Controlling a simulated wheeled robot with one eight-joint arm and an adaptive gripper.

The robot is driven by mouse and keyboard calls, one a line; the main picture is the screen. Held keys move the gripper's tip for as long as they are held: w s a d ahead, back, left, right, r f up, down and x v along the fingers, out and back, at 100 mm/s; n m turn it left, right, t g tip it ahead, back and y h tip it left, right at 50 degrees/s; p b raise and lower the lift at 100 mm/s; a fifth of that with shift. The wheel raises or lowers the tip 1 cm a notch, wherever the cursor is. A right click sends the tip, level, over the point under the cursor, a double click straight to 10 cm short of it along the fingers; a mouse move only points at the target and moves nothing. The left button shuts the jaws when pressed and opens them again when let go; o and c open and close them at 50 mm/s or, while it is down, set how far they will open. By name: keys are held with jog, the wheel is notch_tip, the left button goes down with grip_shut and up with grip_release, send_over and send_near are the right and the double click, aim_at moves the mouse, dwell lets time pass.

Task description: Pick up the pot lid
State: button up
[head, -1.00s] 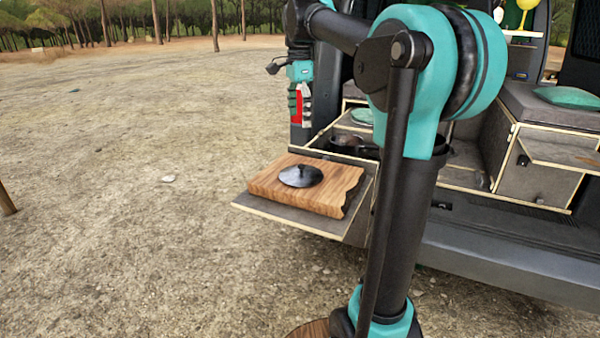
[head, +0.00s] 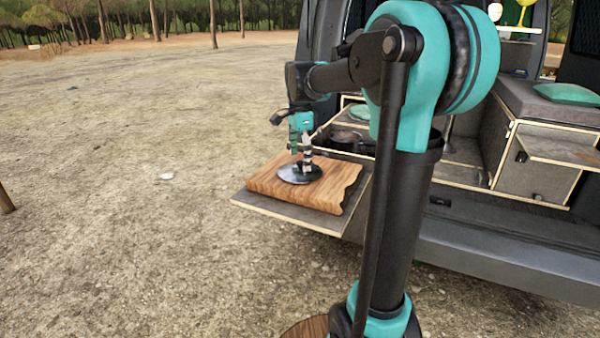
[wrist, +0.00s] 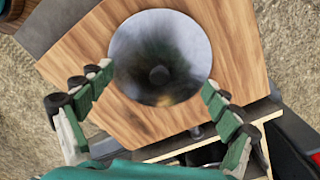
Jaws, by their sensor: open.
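The pot lid (head: 290,175) is a dark, shiny round disc with a small black knob, lying on a wooden cutting board (head: 264,181). In the wrist view the lid (wrist: 140,45) fills the upper middle, its knob near the centre of the disc. My gripper (head: 303,172) is over the lid, pointing down, its tips close to the knob in the head view. In the wrist view my gripper (wrist: 157,82) is open, with one finger on each side of the lid's lower part. I cannot tell whether the fingers touch the lid.
The board rests on a pull-out shelf (head: 285,214) at the van's tailgate. A dark pan (head: 343,139) sits in the drawer just behind. Grey seat boxes (head: 535,170) stand inside the van to the right. Open ground lies to the left.

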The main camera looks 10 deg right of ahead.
jog(key=shift+f, duration=0.75)
jog(key=shift+c, duration=0.4)
jog(key=shift+s, duration=0.15)
grip_shut()
